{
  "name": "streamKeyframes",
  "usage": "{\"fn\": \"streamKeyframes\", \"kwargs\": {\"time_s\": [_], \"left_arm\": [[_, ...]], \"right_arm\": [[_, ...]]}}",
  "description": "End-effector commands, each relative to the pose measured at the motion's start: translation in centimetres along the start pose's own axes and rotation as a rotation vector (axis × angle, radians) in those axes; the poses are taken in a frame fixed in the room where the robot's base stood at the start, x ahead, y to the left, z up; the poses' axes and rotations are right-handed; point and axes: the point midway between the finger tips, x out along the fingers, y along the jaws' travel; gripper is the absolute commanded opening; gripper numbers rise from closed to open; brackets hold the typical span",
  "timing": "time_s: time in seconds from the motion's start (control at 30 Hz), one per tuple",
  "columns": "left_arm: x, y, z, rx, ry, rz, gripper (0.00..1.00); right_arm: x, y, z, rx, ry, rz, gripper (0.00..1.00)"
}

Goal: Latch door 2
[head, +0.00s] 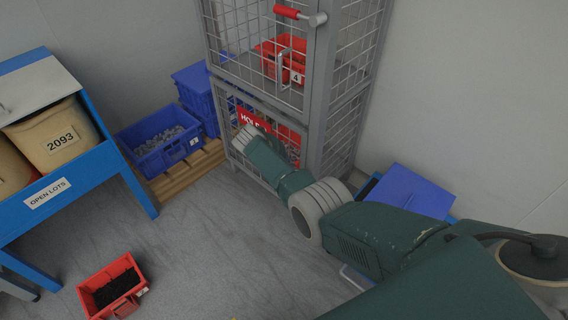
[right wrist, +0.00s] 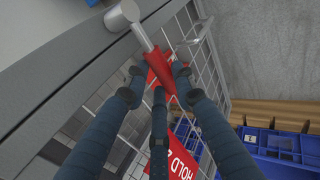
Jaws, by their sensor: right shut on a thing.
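Door 2 (head: 262,105) is the lower mesh door of the grey cage. It appears flush with the cage frame. Its red HOLD sign (head: 252,119) is partly covered by my right arm in the head view; the sign also shows in the right wrist view (right wrist: 182,164). In the right wrist view, the latch lever runs from a grey pivot (right wrist: 122,15) to a red grip (right wrist: 160,68). My right gripper (right wrist: 160,78) is shut on the red grip, with fingers on both sides of it. The head view hides this latch behind my arm. My left gripper is not in view.
The upper door has its own red-handled latch (head: 288,12), and a red bin (head: 285,60) sits behind it. A blue bin of grey parts (head: 158,150) stands on a pallet left of the cage. A red bin (head: 112,285) lies on open floor near the blue OPEN LOTS rack (head: 105,165).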

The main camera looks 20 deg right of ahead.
Motion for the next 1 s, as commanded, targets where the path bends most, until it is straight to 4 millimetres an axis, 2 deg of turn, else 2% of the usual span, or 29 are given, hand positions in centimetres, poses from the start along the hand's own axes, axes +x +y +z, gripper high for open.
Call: {"fn": "streamKeyframes", "kwargs": {"time_s": [0.17, 0.2, 0.27, 0.3, 0.67, 0.87, 1.0], "left_arm": [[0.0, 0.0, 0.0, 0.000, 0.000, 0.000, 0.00], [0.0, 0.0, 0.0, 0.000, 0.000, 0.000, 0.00], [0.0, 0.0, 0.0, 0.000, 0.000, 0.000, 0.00], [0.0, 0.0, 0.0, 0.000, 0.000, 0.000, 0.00], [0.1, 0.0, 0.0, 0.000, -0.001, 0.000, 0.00], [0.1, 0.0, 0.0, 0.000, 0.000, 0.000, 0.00], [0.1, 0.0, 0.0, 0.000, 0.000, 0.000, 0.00]], "right_arm": [[0.0, 0.3, -0.1, -0.001, 0.003, 0.006, 0.00], [0.0, 0.3, -0.1, -0.001, 0.003, 0.006, 0.32], [0.1, 0.3, 0.0, -0.001, 0.002, 0.005, 0.44], [0.1, 0.2, 0.0, -0.001, 0.002, 0.005, 0.45], [-0.2, 0.1, 0.0, -0.001, 0.001, 0.002, 0.45], [-1.9, 0.0, -0.1, 0.000, 0.004, 0.003, 0.45], [-4.2, 0.0, -0.2, 0.001, 0.006, 0.002, 0.45]]}}
